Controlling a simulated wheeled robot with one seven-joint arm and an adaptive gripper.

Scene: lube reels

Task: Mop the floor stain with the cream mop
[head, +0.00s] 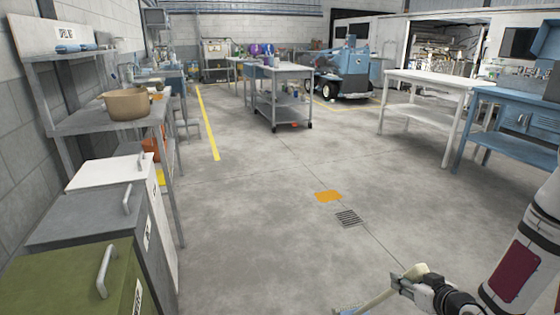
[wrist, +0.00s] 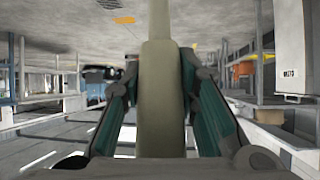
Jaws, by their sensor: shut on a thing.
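The stain is an orange patch (head: 328,196) flat on the grey floor, ahead of me near the middle of the head view; it also shows in the wrist view (wrist: 125,20). My gripper (head: 408,284) is at the lower right of the head view, shut on the cream mop's handle (head: 376,299). In the wrist view the thick cream handle (wrist: 161,100) stands between the two fingers, which press it from both sides. The mop's lower end is mostly cut off by the bottom edge of the head view. The mop is apart from the stain.
A dark drain grate (head: 348,218) lies just nearer than the stain. Bins (head: 75,265) and a shelf with a tan pot (head: 127,104) line the left wall. A grey cart (head: 280,100) stands behind; white (head: 425,78) and blue tables are at right. The middle floor is clear.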

